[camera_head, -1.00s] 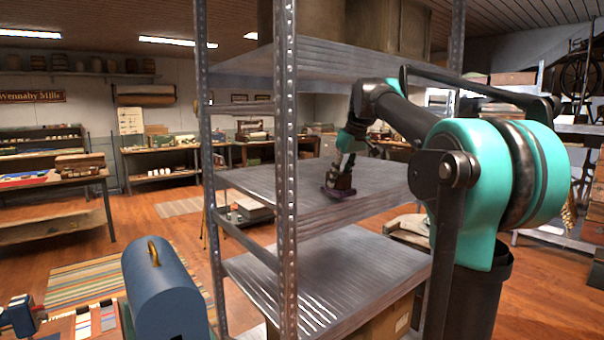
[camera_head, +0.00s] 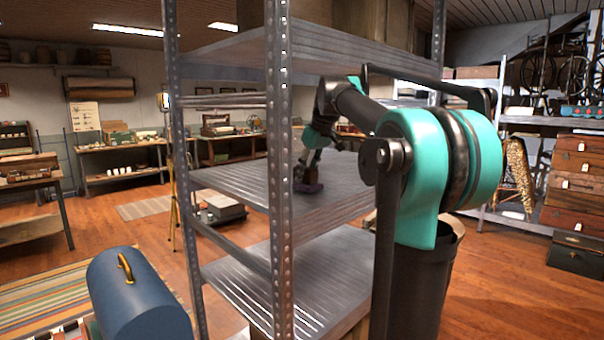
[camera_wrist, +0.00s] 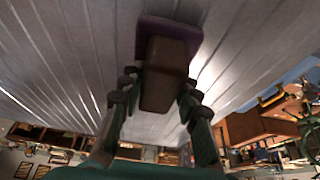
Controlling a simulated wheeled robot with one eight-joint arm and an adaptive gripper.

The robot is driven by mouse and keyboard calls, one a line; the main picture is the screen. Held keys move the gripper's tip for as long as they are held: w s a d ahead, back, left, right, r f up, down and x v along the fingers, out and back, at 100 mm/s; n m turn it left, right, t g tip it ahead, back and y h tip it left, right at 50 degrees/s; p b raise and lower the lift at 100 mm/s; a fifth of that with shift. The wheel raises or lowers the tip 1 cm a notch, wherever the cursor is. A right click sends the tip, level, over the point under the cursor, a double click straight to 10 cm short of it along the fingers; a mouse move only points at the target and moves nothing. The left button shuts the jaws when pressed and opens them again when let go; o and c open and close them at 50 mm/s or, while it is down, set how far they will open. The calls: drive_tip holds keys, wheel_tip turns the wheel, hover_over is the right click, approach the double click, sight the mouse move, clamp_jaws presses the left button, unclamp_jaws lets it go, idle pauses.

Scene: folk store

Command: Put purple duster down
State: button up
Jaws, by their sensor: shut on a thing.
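In the wrist view, my gripper (camera_wrist: 158,95) is shut on that block. The purple base is at or very near the shelf surface; I cannot tell whether it touches.
The rack's upper shelf (camera_head: 350,50) hangs above my arm, and its post (camera_head: 279,230) stands in front. A lower shelf (camera_head: 260,285) is bare. The middle shelf around the duster looks clear. A blue case (camera_head: 140,300) stands at the lower left.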

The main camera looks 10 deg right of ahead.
sight(310, 168)
drive_tip(key=o, duration=1)
drive_tip(key=shift+f, duration=0.1)
drive_tip(key=s+r, duration=0.1)
drive_tip(key=s+d+r, duration=0.1)
drive_tip(key=shift+d+r, duration=0.15)
drive_tip(key=shift+r, duration=0.2)
drive_tip(key=s+d, duration=0.2)
drive_tip(key=s, duration=0.1)
drive_tip(key=s+d, duration=0.4)
drive_tip(key=s, duration=0.1)
drive_tip(key=shift+s+d, duration=0.2)
drive_tip(key=shift+s, duration=0.15)
